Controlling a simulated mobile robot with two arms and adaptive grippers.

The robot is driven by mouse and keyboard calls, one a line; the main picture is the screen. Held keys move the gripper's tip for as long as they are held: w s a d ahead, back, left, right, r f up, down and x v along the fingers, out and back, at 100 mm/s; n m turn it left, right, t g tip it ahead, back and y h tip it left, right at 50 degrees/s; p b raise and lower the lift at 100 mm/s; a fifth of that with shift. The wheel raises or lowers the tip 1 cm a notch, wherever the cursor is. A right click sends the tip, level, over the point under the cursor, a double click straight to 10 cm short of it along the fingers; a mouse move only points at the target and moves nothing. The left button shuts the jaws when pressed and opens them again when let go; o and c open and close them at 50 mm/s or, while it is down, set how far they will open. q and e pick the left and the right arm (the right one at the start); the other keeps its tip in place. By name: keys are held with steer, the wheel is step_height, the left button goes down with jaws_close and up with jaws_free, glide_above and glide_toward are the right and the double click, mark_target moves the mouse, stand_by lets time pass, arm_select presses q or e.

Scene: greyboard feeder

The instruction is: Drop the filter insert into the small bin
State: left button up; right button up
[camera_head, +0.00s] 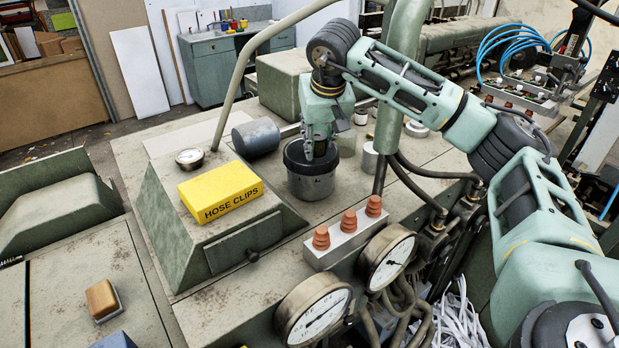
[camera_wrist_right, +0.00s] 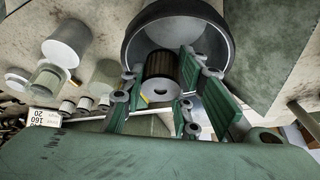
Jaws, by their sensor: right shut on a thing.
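The small bin (camera_head: 311,184) is a round grey metal pot with a dark rim, standing on the machine top. My right gripper (camera_head: 319,150) points down at its mouth, with the fingertips at or just inside the rim. In the right wrist view the gripper (camera_wrist_right: 165,84) is shut on the filter insert (camera_wrist_right: 160,68), a dark ribbed cylinder with a grey end cap and a central hole. The insert overlaps the opening of the bin (camera_wrist_right: 222,22) there; its exact depth is hard to tell. The head view hides the insert. My left gripper is out of view.
A yellow hose clips box (camera_head: 220,191) lies on the raised housing at left. A dark grey cylinder (camera_head: 256,137) lies left of the bin. A block with orange caps (camera_head: 348,232) and two gauges (camera_head: 313,311) stand in front. A green post (camera_head: 391,110) rises close at right.

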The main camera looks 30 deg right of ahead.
steer(key=shift+r, duration=0.1)
steer(key=shift+s, duration=0.15)
steer(key=o, duration=1.1)
steer(key=shift+r, duration=0.25)
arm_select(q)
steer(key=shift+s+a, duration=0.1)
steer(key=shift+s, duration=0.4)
arm_select(e)
steer(key=v, duration=1.1)
steer(key=shift+s+a+r, duration=0.1)
steer(key=shift+s+r, duration=0.05)
steer(key=shift+r, duration=0.05)
